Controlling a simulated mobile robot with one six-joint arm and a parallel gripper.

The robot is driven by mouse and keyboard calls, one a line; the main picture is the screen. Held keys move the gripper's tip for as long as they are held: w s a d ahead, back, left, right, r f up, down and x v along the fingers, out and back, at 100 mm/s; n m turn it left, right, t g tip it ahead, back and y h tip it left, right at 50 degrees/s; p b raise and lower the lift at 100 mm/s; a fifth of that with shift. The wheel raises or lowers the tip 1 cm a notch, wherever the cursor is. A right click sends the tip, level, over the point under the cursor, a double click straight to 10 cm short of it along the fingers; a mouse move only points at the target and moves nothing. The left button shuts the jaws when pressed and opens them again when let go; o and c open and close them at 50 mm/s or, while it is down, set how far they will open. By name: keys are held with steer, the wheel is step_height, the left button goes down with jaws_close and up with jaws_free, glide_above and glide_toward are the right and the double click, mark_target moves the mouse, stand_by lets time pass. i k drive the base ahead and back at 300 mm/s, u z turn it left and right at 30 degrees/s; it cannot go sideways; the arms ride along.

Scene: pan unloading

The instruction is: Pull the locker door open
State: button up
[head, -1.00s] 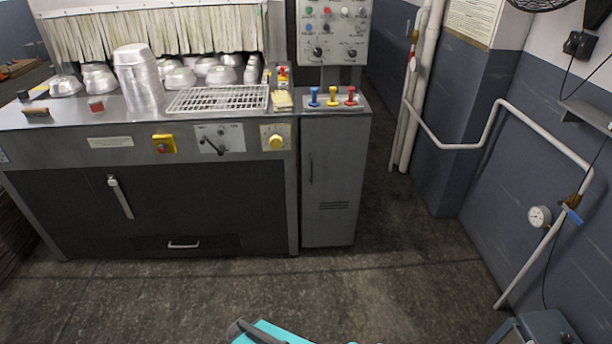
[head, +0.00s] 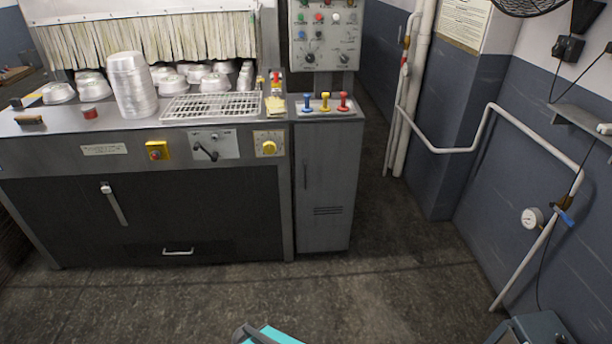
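The grey metal locker (head: 326,200) stands just right of the long machine, under the control panel. Its narrow front door looks shut, with a thin dark upright handle (head: 306,175) near its left edge and vent slots lower down. A turquoise and dark grey piece of my arm (head: 265,335) shows at the bottom edge, well short of the locker with floor between. My gripper's fingers are not in view.
The machine (head: 150,215) fills the left, with stacked metal pans (head: 130,85) and a wire rack (head: 210,105) on top. Three coloured levers (head: 325,102) top the locker. White pipes (head: 540,135) and a gauge (head: 532,218) line the right wall. The floor (head: 390,290) ahead is clear.

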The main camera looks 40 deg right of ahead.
mark_target(327, 154)
steer(key=z, duration=0.05)
steer(key=i, duration=0.9)
steer(key=u, duration=0.05)
